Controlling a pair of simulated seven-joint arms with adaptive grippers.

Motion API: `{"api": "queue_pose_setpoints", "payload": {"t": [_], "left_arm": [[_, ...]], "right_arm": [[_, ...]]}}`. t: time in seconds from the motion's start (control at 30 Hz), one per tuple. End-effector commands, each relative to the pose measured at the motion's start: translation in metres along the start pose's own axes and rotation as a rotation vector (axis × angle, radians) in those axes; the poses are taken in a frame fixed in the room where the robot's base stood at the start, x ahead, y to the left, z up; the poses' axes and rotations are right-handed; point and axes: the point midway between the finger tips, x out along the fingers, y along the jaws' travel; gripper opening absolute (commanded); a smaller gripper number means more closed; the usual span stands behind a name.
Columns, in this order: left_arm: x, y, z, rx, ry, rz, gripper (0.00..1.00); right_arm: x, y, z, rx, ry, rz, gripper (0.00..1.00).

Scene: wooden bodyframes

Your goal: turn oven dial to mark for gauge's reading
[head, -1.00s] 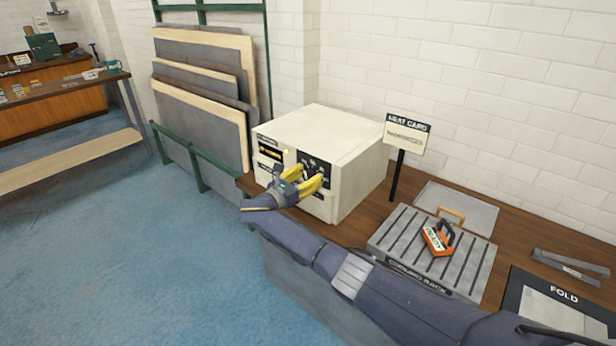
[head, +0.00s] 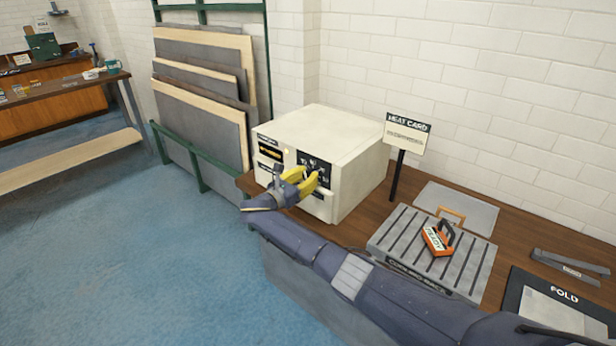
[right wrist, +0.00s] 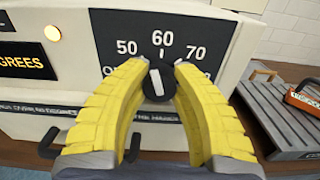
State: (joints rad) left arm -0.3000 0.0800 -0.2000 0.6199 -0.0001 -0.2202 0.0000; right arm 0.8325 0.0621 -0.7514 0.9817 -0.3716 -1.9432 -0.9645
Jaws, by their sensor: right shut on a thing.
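The oven (head: 345,165) is a cream box on the wooden bench. Its black dial panel (right wrist: 103,25) reads 50, 60 and 70 in the right wrist view. The dial (right wrist: 157,86) is a dark knob with a white pointer, pointing up and slightly left of the 60 mark. My right gripper (right wrist: 160,66) is shut on the dial, a yellow finger on each side; it also shows in the head view (head: 312,182). A lit display (right wrist: 25,63) ends in "EGREES"; its reading is cut off. The heat card (head: 407,133) is too small to read. My left gripper is not in view.
Boards (head: 205,125) lean at the left wall. An amber lamp (right wrist: 52,33) glows beside the dial panel.

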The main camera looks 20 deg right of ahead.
Motion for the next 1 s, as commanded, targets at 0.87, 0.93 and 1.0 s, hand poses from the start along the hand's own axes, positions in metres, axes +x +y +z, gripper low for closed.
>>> {"api": "queue_pose_setpoints", "payload": {"t": [0.87, 0.93, 1.0], "left_arm": [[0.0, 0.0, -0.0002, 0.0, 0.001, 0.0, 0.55], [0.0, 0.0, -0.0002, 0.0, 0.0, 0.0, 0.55], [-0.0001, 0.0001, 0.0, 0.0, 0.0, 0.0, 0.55]], "right_arm": [[0.0011, -0.0013, 0.0063, 0.376, -0.011, -0.001, 0.34], [0.0009, -0.0013, 0.0054, 0.375, -0.009, -0.001, 0.42], [0.0007, -0.0014, 0.0043, 0.374, -0.007, 0.0, 0.5]]}}
